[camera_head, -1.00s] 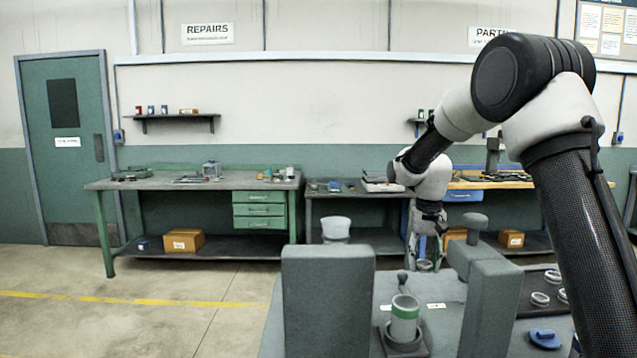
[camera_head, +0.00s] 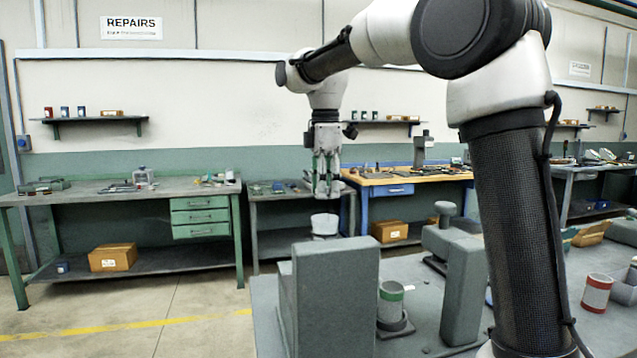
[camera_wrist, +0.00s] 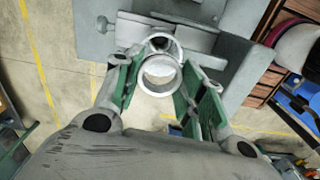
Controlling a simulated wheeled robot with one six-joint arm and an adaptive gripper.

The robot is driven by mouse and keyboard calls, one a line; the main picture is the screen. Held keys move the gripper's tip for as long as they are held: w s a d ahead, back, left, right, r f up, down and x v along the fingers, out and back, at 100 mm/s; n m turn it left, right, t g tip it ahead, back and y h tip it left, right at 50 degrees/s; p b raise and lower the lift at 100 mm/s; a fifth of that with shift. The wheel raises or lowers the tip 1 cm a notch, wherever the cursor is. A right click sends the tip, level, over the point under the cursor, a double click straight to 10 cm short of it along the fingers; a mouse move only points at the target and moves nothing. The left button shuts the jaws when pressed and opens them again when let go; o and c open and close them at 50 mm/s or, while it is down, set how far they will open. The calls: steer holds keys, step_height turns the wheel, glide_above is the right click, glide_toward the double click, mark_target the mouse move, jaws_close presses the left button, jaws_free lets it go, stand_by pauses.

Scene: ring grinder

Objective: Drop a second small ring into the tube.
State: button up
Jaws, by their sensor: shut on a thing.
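My gripper (camera_head: 327,190) is raised in the head view, well above the worktop and left of the tube. The ring is too small to make out in the head view. The tube (camera_head: 391,303), grey with a green band, stands upright in a dark base on the worktop. In the wrist view a round opening (camera_wrist: 164,43), apparently the tube's, lies beyond the ring; the tube's inside cannot be seen.
A tall grey block (camera_head: 335,295) stands left of the tube and another grey block (camera_head: 463,290) right of it. A red-and-white cup (camera_head: 597,293) stands farther right. My arm covers part of the worktop. The air around my gripper looks clear.

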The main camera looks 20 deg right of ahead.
steer(key=shift+f, duration=2.3)
steer(key=shift+f, duration=0.1)
steer(key=o, duration=1.1)
steer(key=o, duration=0.6)
steer(key=shift+r, duration=3.5)
